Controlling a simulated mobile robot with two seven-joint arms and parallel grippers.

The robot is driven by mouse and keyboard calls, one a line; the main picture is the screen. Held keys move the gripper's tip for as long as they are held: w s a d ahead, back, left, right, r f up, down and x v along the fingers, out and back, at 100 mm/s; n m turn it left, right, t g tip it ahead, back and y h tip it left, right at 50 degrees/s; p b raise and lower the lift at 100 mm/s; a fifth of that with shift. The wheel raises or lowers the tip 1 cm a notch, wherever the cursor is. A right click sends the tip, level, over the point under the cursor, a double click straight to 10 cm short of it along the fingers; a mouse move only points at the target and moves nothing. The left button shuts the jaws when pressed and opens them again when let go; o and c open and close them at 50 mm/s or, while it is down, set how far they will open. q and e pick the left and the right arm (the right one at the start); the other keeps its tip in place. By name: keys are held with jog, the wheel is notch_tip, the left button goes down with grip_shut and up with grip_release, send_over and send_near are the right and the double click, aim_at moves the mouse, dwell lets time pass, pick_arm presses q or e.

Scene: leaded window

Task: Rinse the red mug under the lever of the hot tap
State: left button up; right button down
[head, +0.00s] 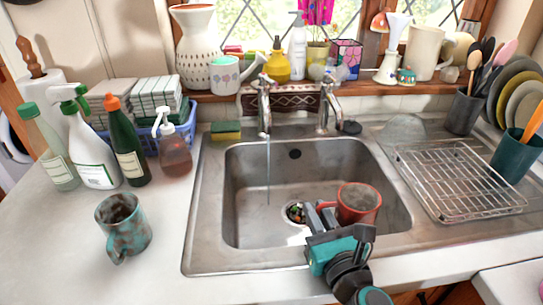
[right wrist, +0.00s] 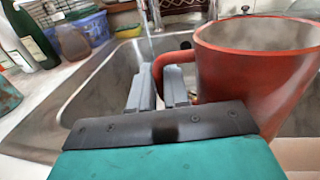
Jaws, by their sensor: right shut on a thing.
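The red mug (head: 358,203) is upright above the right front part of the steel sink, its inside looking stained. My right gripper (head: 322,222) is shut on the mug's handle; in the right wrist view the fingers (right wrist: 162,92) close over the handle, left of the mug's body (right wrist: 245,75). Two lever taps stand behind the basin: a left tap (head: 264,105) and a right tap (head: 328,105). A thin water stream (head: 268,170) falls from the left tap, apart from the mug. I cannot tell which tap is hot. My left gripper is out of view.
The sink (head: 240,190) has a drain with food scraps. A stained teal mug (head: 123,225) stands on the left counter near bottles (head: 127,145). A yellow sponge (head: 226,130) lies on the sink's back-left rim. A wire rack (head: 460,180) occupies the right drainboard.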

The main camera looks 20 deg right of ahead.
jog(key=shift+f, duration=0.2)
jog(key=shift+s+d, duration=0.3)
jog(key=shift+s, duration=0.1)
jog(key=shift+w+a, duration=0.1)
dwell(0.4)
jog(key=shift+w+a, duration=0.3)
jog(key=shift+a, duration=0.05)
jog(key=shift+s+d, duration=0.1)
jog(key=shift+d, duration=0.05)
jog(key=shift+s+d, duration=0.3)
jog(key=shift+w+a, duration=0.1)
jog(key=shift+w, duration=0.05)
dwell(0.4)
jog(key=shift+w+a, duration=0.25)
jog(key=shift+a, duration=0.1)
